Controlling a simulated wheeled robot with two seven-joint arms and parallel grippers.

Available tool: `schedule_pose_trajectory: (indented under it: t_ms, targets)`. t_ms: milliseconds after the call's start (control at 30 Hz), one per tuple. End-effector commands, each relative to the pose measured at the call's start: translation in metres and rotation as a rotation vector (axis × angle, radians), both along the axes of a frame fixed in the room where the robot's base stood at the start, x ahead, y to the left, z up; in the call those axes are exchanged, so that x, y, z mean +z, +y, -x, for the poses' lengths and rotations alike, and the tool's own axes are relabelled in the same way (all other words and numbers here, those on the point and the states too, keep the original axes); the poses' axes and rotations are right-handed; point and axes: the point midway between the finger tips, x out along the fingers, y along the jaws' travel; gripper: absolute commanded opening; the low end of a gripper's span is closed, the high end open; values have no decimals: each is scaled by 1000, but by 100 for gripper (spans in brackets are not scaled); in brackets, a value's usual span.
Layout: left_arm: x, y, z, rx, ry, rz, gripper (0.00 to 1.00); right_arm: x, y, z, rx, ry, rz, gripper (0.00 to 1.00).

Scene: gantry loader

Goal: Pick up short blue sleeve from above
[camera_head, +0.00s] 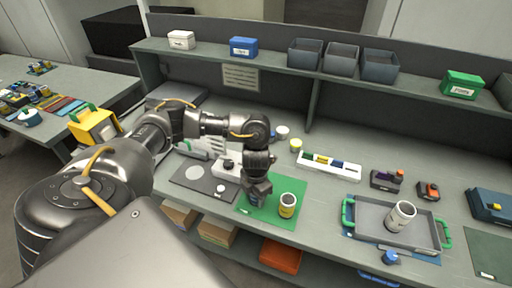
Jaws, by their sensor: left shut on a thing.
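My left gripper (256,190) points down over the green mat (273,213) at the middle of the bench. It is shut on a small, dark bluish piece that I take for the short blue sleeve (254,202). The gripper hides most of the sleeve, and I cannot tell whether it touches the mat. A yellow-banded cup (287,205) stands upright on the mat just right of the gripper. My right gripper is not in view.
A dark board (205,182) lies left of the mat. A white rack (329,166) stands behind.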

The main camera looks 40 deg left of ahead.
Motion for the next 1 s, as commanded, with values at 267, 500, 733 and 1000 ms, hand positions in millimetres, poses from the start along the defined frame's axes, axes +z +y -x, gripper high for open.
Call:
schedule_pose_trajectory:
  t_ms: [267,500,733,1000]
  targets:
    - [0,0,0,0,-1,0,8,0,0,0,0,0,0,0]
    - [7,0,-1,-1,-3,0,8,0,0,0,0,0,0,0]
    - [42,-7,-1,-8,-8,1,8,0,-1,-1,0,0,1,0]
    - [96,-62,17,-14,-5,0,8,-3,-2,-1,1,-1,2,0]
